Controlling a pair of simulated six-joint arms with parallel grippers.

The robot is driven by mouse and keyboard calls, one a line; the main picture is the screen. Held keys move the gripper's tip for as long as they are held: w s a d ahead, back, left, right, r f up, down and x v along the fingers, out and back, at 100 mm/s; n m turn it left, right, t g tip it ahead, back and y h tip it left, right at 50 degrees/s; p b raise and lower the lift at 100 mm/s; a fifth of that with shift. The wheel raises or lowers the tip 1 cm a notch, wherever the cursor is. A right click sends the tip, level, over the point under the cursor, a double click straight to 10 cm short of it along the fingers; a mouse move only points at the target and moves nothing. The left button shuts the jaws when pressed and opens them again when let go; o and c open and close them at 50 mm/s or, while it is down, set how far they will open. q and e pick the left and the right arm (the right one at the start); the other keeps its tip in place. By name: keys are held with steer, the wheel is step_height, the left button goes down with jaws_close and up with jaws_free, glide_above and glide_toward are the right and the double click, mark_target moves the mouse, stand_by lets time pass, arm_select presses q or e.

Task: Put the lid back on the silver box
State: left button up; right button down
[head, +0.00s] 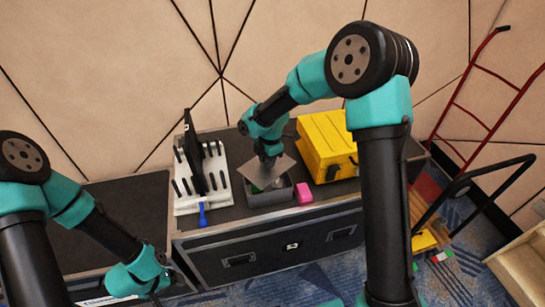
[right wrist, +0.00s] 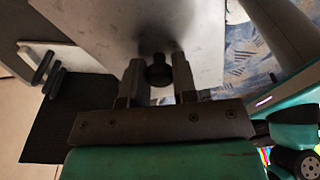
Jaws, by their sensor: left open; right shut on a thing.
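The silver box (head: 270,198) stands on the black case top, left of a pink block; it looks dark grey, and part of its inside shows. The lid (head: 257,173) is a light grey flat plate over the box's opening, turned out of line with it and leaving part uncovered. My right gripper (head: 268,161) is shut on the lid's dark knob (right wrist: 158,71), which shows between the fingers in the right wrist view. There the lid (right wrist: 110,28) fills the upper part and hides the box. My left gripper (head: 170,274) is open and empty, low at the left, away from the box.
The pink block (head: 303,194) sits close to the box's right side. A yellow case (head: 328,146) stands behind right. A white rack (head: 202,178) with black pegs and a blue-handled tool (head: 202,214) are left. A red hand truck (head: 480,110) stands far right.

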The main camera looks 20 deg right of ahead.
mark_target(267, 172)
steer(key=shift+f, duration=0.2)
steer(key=shift+f, duration=3)
steer(key=shift+f, duration=0.2)
steer(key=shift+c, duration=1.7)
jaws_free()
steer(key=shift+r, duration=0.15)
steer(key=shift+r, duration=3.4)
jaws_close()
